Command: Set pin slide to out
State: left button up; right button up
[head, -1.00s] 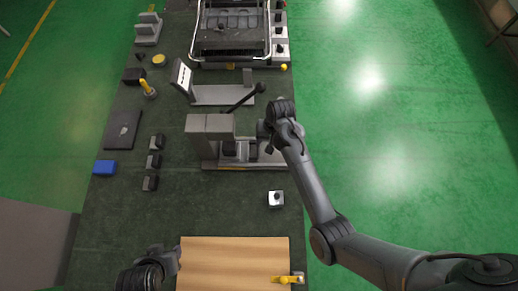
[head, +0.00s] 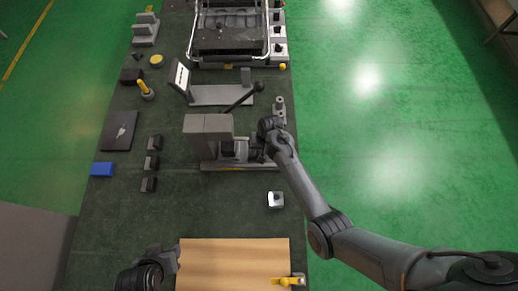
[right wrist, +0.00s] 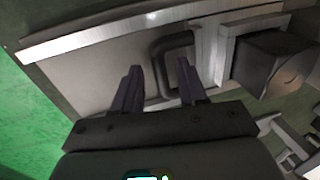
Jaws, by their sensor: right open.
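The grey bench machine (head: 208,125), with a lever ending in a dark knob (head: 259,87), stands at mid-bench in the head view. In the right wrist view, a dark U-shaped handle (right wrist: 158,62) sits on a flat grey metal plate (right wrist: 100,75), beside a dark block (right wrist: 272,62). I take the handle to be on the pin slide. My right gripper (right wrist: 159,80) is open, its fingertips on either side of the handle, which lies nearer the right finger. Contact cannot be told. In the head view my right wrist (head: 272,135) hides the slide. My left gripper (head: 168,260) is at the lower left.
A wooden board (head: 235,262) lies at the front with a yellow clamp (head: 286,281) on it. A small white-topped block (head: 275,199) stands before the machine. Several dark blocks (head: 152,162) and a blue box (head: 102,169) are at left. A wire-framed unit (head: 228,40) is behind.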

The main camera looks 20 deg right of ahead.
grip_shut()
dwell(0.3)
